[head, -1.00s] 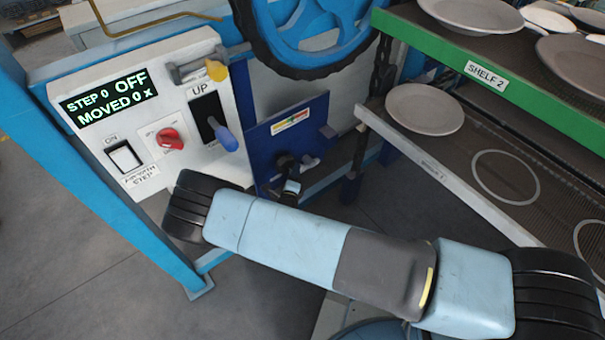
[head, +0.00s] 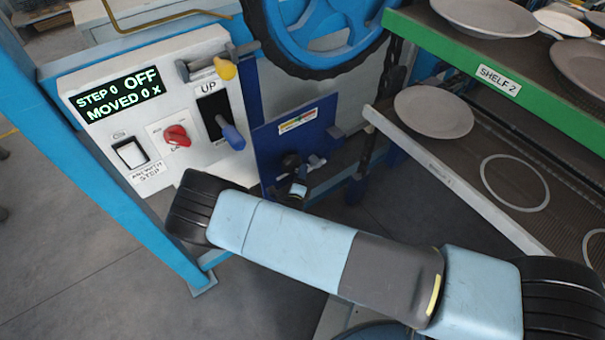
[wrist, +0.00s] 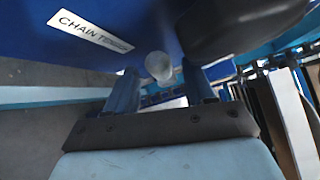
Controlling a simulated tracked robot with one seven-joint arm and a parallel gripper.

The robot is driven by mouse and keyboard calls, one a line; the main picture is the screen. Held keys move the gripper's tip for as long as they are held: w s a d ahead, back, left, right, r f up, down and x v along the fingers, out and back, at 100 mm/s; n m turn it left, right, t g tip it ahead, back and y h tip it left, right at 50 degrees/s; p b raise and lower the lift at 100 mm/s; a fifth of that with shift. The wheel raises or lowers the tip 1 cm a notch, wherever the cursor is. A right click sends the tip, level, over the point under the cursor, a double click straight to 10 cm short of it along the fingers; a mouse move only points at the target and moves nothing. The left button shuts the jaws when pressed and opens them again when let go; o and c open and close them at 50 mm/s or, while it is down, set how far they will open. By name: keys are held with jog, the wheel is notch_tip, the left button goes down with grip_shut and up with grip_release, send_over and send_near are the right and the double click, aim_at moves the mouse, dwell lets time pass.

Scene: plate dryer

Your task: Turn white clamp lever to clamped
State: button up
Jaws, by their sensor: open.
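The white clamp lever (head: 316,161) shows small on the lower part of the dark blue panel, beside a black knob (head: 291,160). In the wrist view its pale rounded end (wrist: 158,66) lies between the fingertips of my gripper (wrist: 160,76). The gripper is open, with one blue finger on each side of the lever end. I cannot tell whether either finger touches it. In the head view my gripper (head: 298,190) is small, just below the lever, and partly hidden by my arm.
A "CHAIN TENSION" label (wrist: 90,32) is on the panel, and a large dark rounded part (wrist: 240,22) is close at the upper right. The control box (head: 150,110) stands left, with a blue-handled lever (head: 231,136). Shelves with plates (head: 433,111) stand right.

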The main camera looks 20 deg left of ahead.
jog(key=v, duration=1.2)
jog(key=shift+s+d, duration=0.1)
jog(key=shift+d, duration=0.05)
